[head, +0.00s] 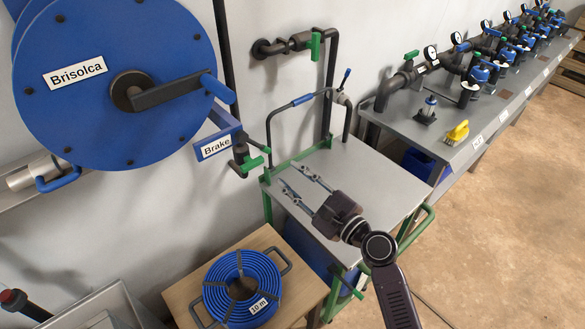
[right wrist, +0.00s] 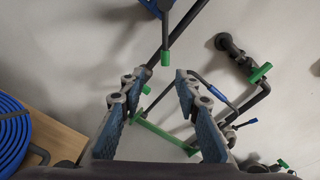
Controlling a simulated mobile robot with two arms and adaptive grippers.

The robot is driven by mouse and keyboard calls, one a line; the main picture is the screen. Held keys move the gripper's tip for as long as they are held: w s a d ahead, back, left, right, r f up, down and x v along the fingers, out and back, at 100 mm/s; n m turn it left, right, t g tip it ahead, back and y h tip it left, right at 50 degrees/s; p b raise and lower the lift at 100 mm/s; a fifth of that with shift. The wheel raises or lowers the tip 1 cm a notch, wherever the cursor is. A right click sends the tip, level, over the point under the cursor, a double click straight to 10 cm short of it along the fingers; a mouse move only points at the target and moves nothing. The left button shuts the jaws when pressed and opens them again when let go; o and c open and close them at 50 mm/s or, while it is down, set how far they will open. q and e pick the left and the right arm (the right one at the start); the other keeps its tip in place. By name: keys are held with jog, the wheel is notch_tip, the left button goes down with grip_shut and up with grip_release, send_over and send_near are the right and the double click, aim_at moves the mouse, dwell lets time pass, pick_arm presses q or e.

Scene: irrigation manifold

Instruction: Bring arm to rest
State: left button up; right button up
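My right gripper (head: 297,182) reaches in from the lower right in the head view, above the grey top of the green-framed cart (head: 375,180). Its two fingers are apart with nothing between them. In the right wrist view the open fingers (right wrist: 157,90) point toward the wall, with the cart's green frame (right wrist: 160,137) seen beyond the gap. My left gripper does not show in either view.
A blue hose reel (head: 115,75) with a crank and a brake lever hangs on the wall at left. A coiled blue hose (head: 243,288) lies on a wooden table (head: 180,297). A grey bench (head: 455,150) with valves, gauges and a yellow brush (head: 457,132) runs along the wall. Open floor (head: 520,240) lies at right.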

jog(key=s+d+f+n+g+h, duration=0.1)
jog(key=s+f+n+g+h, duration=0.2)
jog(key=s+f+n+g, duration=0.75)
jog(key=s+d+f+n+h, duration=0.35)
jog(key=s+d+n, duration=0.3)
jog(key=s, duration=0.45)
jog(key=s+d+f+n+h, duration=0.2)
jog(key=s+d+n+h, duration=0.3)
jog(key=s+d, duration=0.4)
jog(key=s+f+n+g+y+b, duration=0.1)
jog(key=s+f+n+g, duration=0.15)
jog(key=f, duration=2.55)
jog(key=s+d+f+b, duration=0.1)
jog(key=s+d+f, duration=0.1)
jog(key=s+f, duration=1.4)
jog(key=shift+s+d+f+g, duration=0.3)
jog(key=shift+s+d+f, duration=0.1)
jog(key=shift+s, duration=0.55)
